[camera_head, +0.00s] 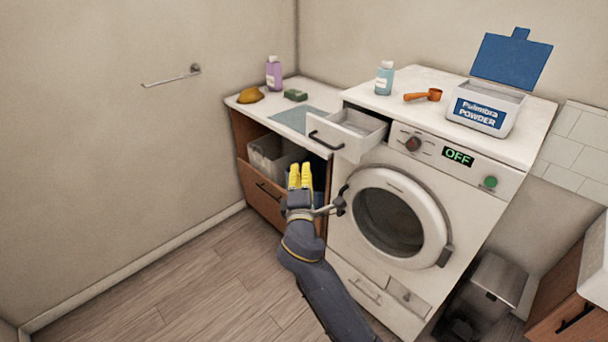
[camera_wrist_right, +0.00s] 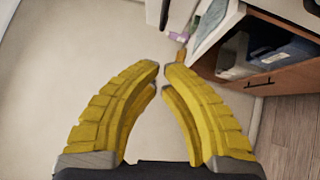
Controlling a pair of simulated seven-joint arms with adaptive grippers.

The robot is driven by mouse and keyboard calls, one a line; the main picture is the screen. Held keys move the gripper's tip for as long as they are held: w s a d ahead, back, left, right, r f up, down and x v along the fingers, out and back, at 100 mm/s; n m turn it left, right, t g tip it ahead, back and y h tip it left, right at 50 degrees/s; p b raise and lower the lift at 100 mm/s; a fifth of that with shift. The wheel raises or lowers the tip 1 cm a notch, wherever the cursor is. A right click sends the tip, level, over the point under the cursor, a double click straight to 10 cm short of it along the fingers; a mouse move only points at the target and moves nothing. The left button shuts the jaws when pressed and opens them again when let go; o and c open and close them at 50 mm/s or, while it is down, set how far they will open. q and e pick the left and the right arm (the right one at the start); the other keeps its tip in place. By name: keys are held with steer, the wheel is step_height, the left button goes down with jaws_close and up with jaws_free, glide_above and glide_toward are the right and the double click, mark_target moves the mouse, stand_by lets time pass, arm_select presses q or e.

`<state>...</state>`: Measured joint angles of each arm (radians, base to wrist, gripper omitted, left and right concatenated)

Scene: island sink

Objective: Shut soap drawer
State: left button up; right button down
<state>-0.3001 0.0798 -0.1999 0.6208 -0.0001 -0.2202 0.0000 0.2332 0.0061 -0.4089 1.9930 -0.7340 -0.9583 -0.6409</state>
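The soap drawer (camera_head: 354,128) at the top left of the washing machine (camera_head: 340,220) is pulled out. Its white front carries a dark bar handle (camera_head: 325,140), and its inside looks empty. My right gripper (camera_head: 300,168), with yellow fingers, is in front of the cabinet, below and a little left of the drawer handle, apart from it. In the right wrist view its fingertips (camera_wrist_right: 162,70) nearly meet, with nothing between them. A white edge with a dark bar at the top of that view may be the drawer front. My left gripper is not in view.
The wooden cabinet (camera_head: 240,150) stands open with a bin (camera_head: 265,158) inside. A purple bottle (camera_head: 274,73), yellow cloth (camera_head: 250,95) and green sponge (camera_head: 296,95) sit on its counter. A blue bottle (camera_head: 384,78), orange scoop (camera_head: 424,95) and powder box (camera_head: 484,108) stand on the machine.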

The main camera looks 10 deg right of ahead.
steer(key=w+d+r, duration=0.1)
steer(key=w+d, duration=0.4)
steer(key=w, duration=0.3)
steer(key=shift+r, duration=0.35)
steer(key=shift+w, duration=0.2)
